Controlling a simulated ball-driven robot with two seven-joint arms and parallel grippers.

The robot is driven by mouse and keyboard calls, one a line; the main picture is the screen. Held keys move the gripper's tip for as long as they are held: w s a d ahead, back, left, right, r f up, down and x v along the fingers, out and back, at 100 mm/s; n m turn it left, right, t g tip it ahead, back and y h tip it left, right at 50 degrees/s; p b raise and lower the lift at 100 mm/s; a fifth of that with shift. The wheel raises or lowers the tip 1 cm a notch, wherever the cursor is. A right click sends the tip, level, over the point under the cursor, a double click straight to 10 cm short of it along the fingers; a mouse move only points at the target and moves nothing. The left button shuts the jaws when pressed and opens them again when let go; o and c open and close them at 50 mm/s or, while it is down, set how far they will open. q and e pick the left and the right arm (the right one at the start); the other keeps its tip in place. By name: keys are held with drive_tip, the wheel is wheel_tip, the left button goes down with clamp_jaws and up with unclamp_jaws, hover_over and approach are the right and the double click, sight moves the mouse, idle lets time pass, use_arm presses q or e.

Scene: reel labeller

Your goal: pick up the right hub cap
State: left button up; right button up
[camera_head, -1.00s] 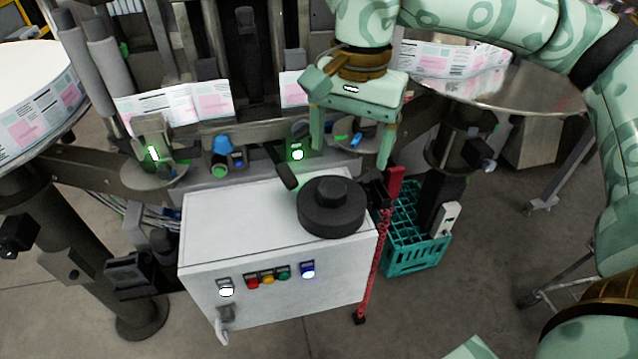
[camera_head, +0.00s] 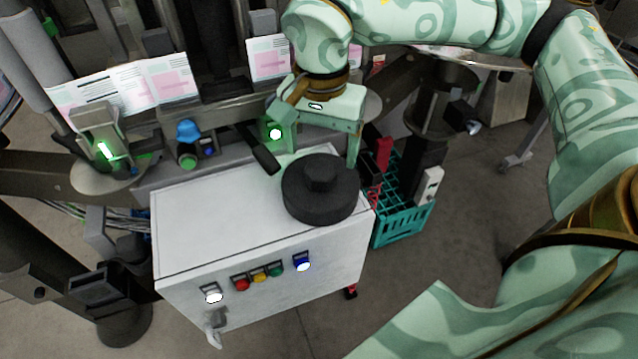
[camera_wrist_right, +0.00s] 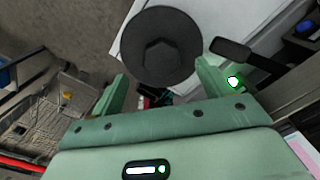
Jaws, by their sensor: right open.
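The right hub cap (camera_head: 321,190) is a black round disc with a raised knob. It sits on the right part of the white control box top. In the right wrist view the hub cap (camera_wrist_right: 160,47) lies just beyond the fingertips. My right gripper (camera_head: 318,150) is open and empty, right behind the hub cap in the head view. In the wrist view its two fingers (camera_wrist_right: 163,75) stand apart, with the disc's edge roughly between and ahead of them; I cannot tell the height gap. My left gripper is not in view.
The white control box (camera_head: 215,215) has coloured buttons on its front. A black handle (camera_head: 262,150) stands beside the hub cap. A teal crate (camera_head: 403,225) stands on the floor to the right. Machine frame parts are close behind the gripper.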

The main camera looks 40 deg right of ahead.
sight(320, 168)
drive_tip(key=f+b, duration=0.1)
drive_tip(key=f, duration=0.4)
drive_tip(key=shift+w+d+f+b, duration=0.1)
drive_tip(key=shift+w+b, duration=0.1)
drive_tip(key=shift+b, duration=0.15)
drive_tip(key=shift+c, duration=0.3)
drive_tip(key=c, duration=1.2)
drive_tip(key=shift+r, duration=0.2)
